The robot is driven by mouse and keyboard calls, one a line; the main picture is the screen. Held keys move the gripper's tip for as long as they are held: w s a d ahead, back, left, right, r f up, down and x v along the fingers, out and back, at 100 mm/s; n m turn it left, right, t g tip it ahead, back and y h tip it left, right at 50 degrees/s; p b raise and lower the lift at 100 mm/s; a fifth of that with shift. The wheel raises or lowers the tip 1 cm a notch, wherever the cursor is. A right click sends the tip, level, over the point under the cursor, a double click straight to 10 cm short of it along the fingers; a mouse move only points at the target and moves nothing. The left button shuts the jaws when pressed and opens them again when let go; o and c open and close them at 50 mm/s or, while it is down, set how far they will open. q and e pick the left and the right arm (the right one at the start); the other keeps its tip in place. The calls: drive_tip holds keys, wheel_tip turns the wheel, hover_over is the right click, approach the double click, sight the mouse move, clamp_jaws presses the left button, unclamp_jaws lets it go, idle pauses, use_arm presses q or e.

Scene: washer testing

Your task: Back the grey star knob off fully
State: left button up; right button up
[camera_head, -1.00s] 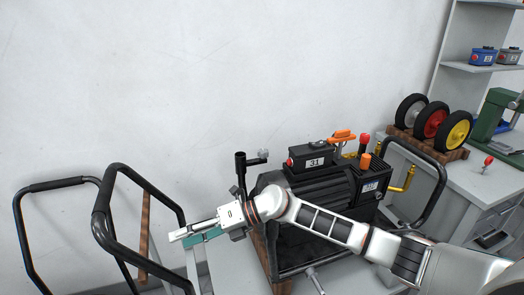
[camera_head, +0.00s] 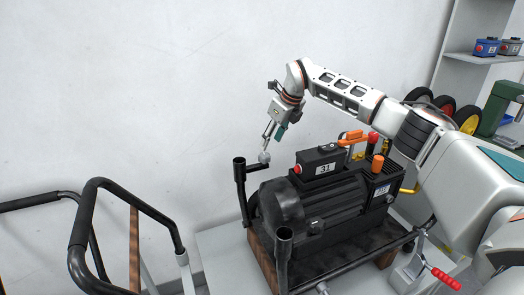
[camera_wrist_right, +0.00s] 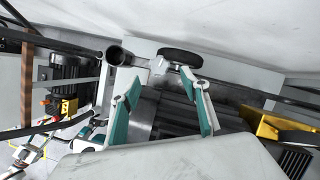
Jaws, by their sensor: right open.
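The grey star knob (camera_head: 264,157) sits at the end of a short black side arm near the top of an upright black post (camera_head: 240,178), at the left end of the black motor unit (camera_head: 315,200). My right gripper (camera_head: 268,140) points down just above the knob, its fingers apart with nothing seen held. In the right wrist view, the open teal-padded fingers (camera_wrist_right: 164,92) frame the area beside the hollow post top (camera_wrist_right: 115,55). A pale block and a dark disc show near the fingertips; I cannot tell which is the knob. My left gripper is not in view.
A black box labelled 31 (camera_head: 318,168) and orange-handled parts (camera_head: 353,137) stand on the unit. A second black post (camera_head: 284,250) rises in front. A red-handled lever (camera_head: 445,279) is at lower right. Black tubular rails (camera_head: 90,225) stand at left. The wall behind is bare.

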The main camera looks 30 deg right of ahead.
sight(265, 155)
drive_tip(key=x, duration=0.7)
drive_tip(key=shift+s+f, duration=0.1)
drive_tip(key=shift+f, duration=0.15)
drive_tip(key=c, duration=1.1)
